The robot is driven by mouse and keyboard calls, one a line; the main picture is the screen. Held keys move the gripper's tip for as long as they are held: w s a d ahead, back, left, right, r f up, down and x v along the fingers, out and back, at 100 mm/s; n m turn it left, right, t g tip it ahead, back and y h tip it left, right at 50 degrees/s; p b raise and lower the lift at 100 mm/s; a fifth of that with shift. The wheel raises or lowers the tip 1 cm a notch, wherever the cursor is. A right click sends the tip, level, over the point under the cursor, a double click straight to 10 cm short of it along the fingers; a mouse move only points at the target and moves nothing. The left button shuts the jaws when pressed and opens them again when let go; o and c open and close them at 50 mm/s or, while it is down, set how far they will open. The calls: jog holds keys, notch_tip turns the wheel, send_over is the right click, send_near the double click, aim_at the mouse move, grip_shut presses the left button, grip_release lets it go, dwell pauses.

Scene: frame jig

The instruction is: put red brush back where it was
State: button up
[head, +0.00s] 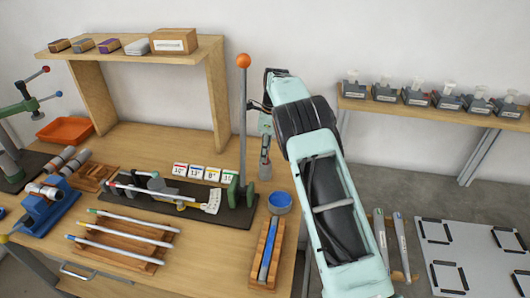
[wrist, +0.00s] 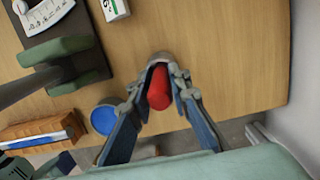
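The red brush (wrist: 158,88) shows in the wrist view as a short red cylinder between the two fingers of my gripper (wrist: 160,82). The fingers lie close along both sides of it, and my gripper looks shut on it. A grey part (wrist: 160,57) shows at its far end. In the head view my gripper (head: 265,125) is above the back right of the bench, right of the orange-knobbed post. A grey piece (head: 265,155) hangs or stands directly below the fingers. The red part is hidden in the head view.
A blue round dish (head: 280,203) and a wooden tray (head: 254,262) with a blue-and-grey tool are at the bench's right end. The orange-knobbed post (head: 243,125) stands close left of my gripper. Label cards (head: 196,172) lie farther left. Bare bench top surrounds the dish.

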jog(key=o, duration=0.4)
jog(key=shift+c, duration=0.2)
notch_tip(320, 180, up, 12)
jog(key=d, duration=0.1)
jog(key=shift+s+d+r, duration=0.15)
jog(key=shift+d, duration=0.05)
